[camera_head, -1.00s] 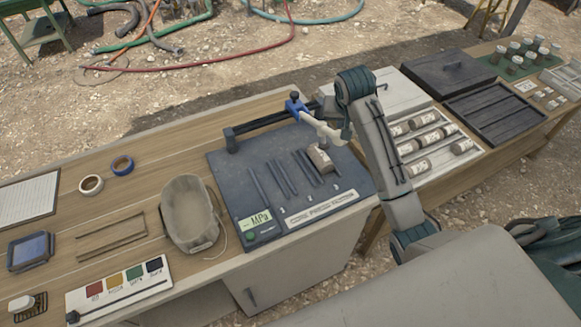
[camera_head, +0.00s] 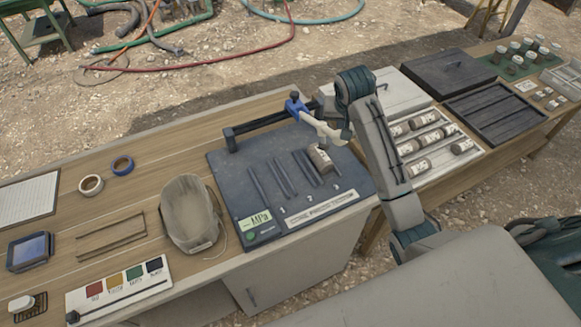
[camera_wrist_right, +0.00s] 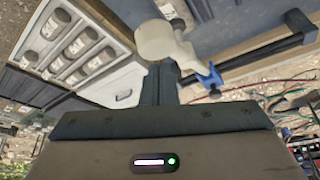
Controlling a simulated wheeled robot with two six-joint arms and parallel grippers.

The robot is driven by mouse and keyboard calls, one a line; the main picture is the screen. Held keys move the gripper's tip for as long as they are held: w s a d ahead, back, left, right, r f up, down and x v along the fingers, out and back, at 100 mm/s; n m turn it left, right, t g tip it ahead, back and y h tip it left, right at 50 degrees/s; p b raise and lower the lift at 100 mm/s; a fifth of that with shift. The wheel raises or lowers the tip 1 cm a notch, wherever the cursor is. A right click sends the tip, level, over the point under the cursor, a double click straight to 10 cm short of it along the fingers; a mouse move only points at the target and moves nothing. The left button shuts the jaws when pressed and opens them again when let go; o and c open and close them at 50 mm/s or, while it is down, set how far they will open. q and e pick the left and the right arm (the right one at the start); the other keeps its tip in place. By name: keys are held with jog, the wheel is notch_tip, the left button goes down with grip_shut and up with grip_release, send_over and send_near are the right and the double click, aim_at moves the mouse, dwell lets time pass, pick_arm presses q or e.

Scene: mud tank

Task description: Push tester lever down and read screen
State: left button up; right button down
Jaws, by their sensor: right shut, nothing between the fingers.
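The tester (camera_head: 240,175) is a dark slotted plate on a pale cabinet. Its cream lever (camera_head: 320,128) runs right from a blue clamp (camera_head: 295,106) on the dark bar at the back. My right gripper (camera_head: 345,132) is shut and empty at the lever's free end; I cannot tell whether it touches. In the right wrist view the lever (camera_wrist_right: 165,42) has a round end just beyond the dark fingers (camera_wrist_right: 160,84). A labelled brown sample cylinder (camera_head: 320,159) lies on the plate below the lever. The green screen (camera_head: 254,220) shows MPa; no number is legible. The left gripper is out of view.
A grey scoop-shaped tub (camera_head: 188,215) stands left of the tester, with tape rolls (camera_head: 91,184) and a colour chart (camera_head: 115,290) on the wooden bench. A white tray (camera_head: 440,158) of sample cylinders and a dark slatted tray (camera_head: 495,115) lie to the right.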

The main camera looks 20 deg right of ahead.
aim_at(340, 142)
dwell(0.4)
jog(key=shift+s+f, duration=0.15)
jog(key=shift+f, duration=0.75)
jog(key=shift+s+f, duration=0.15)
jog(key=shift+f, duration=0.7)
jog(key=shift+s+f, duration=0.15)
jog(key=shift+f, duration=0.7)
jog(key=shift+s+f, duration=0.1)
jog(key=shift+f, duration=0.85)
jog(key=shift+s+f, duration=0.15)
jog(key=shift+f, duration=0.65)
jog(key=shift+s+f, duration=0.1)
jog(key=shift+f, duration=0.7)
